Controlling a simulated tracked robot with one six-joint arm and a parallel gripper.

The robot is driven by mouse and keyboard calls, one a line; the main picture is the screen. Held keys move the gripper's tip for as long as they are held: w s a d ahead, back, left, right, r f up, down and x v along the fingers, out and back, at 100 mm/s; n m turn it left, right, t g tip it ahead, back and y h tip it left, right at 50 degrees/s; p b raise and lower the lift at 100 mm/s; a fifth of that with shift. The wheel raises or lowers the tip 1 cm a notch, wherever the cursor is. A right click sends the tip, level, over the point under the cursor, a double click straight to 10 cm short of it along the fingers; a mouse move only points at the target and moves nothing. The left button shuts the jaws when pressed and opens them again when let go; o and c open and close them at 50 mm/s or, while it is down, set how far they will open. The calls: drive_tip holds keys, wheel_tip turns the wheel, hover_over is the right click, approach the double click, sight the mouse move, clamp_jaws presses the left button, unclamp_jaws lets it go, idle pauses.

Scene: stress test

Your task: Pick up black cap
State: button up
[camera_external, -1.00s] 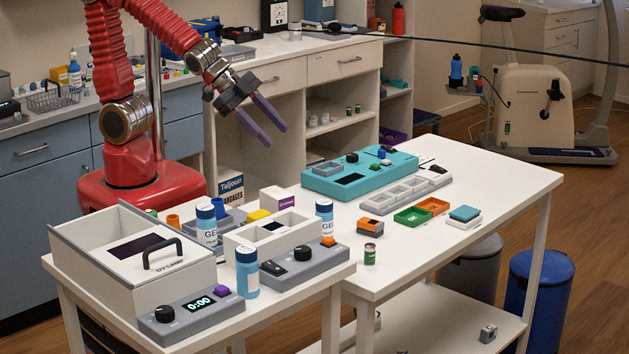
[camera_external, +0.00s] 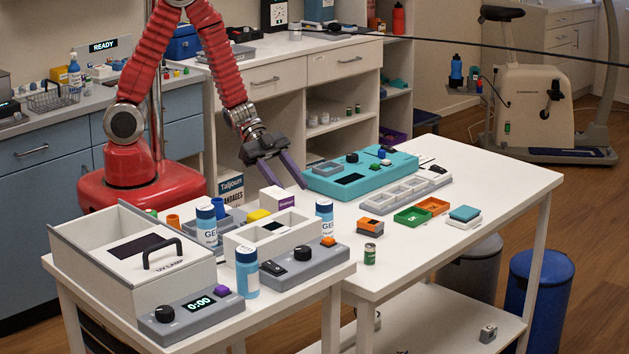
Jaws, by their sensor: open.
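I cannot tell for certain which item is the black cap. A small black piece (camera_external: 436,168) lies at the far right end of the grey compartment tray (camera_external: 405,190). A round black knob-like piece (camera_external: 352,157) sits on the teal device (camera_external: 390,163). Another dark piece (camera_external: 272,226) shows in the white open box (camera_external: 262,240). My gripper (camera_external: 285,182) is open with nothing visible between its purple fingers. It points down and right, above the back edge of the table, left of the teal device and near the white and purple carton (camera_external: 278,200).
A UV lamp box (camera_external: 135,255) fills the left. Green (camera_external: 411,217) and orange (camera_external: 433,205) trays and a small can (camera_external: 370,254) sit mid-table. The table's right end is clear.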

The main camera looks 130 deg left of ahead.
drive_tip(key=shift+s+d+f+t+h, duration=0.3)
drive_tip(key=shift+s+d+f+h, duration=0.25)
drive_tip(key=shift+s+h, duration=0.1)
drive_tip(key=shift+w, duration=0.1)
drive_tip(key=shift+x, duration=1.15)
drive_tip(key=shift+x, duration=2.5)
